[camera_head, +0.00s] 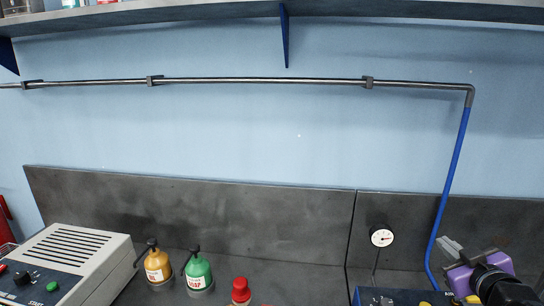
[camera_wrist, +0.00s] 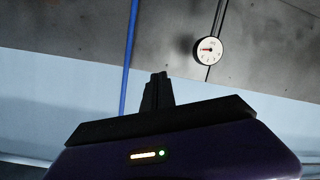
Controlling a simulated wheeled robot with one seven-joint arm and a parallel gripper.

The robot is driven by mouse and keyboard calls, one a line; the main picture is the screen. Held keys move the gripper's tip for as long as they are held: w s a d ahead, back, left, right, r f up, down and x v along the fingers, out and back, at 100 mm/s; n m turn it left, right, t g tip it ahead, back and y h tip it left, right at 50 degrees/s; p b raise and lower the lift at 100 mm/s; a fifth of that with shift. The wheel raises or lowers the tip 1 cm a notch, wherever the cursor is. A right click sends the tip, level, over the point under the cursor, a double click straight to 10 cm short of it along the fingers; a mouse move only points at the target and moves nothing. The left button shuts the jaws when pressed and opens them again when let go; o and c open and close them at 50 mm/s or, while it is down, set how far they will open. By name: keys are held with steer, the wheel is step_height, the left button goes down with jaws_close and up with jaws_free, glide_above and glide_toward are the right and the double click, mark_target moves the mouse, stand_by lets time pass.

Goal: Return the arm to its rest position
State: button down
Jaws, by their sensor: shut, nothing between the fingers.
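My gripper (camera_head: 450,245) shows at the lower right corner of the head view, with its purple body and grey fingers raised in front of the dark back panel. In the wrist view my gripper (camera_wrist: 157,82) has its dark fingers together, with nothing between them. The rest of my arm is mostly out of the picture.
A round white dial (camera_head: 382,237) hangs left of my gripper; the wrist view also shows it. A blue hose (camera_head: 450,185) runs down close by. A control box (camera_head: 66,262), a yellow bottle (camera_head: 158,266), a green soap bottle (camera_head: 198,272) and a red-capped bottle (camera_head: 241,291) stand left.

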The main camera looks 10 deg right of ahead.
steer(key=s+a+f+y+b, duration=0.1)
steer(key=s+a+f, duration=0.4)
steer(key=s, duration=0.8)
steer(key=s+a+f+m+y+b, duration=0.1)
steer(key=s+a+f, duration=0.5)
steer(key=s+a, duration=0.6)
steer(key=s+a+f+m+y+b, duration=0.1)
steer(key=s+a+f+b, duration=0.1)
steer(key=s+a+f, duration=0.3)
steer(key=s+a, duration=0.4)
steer(key=s, duration=0.7)
steer(key=shift+s+a+f+y, duration=0.15)
steer(key=shift+s+f+y, duration=0.05)
steer(key=shift+f+y, duration=0.2)
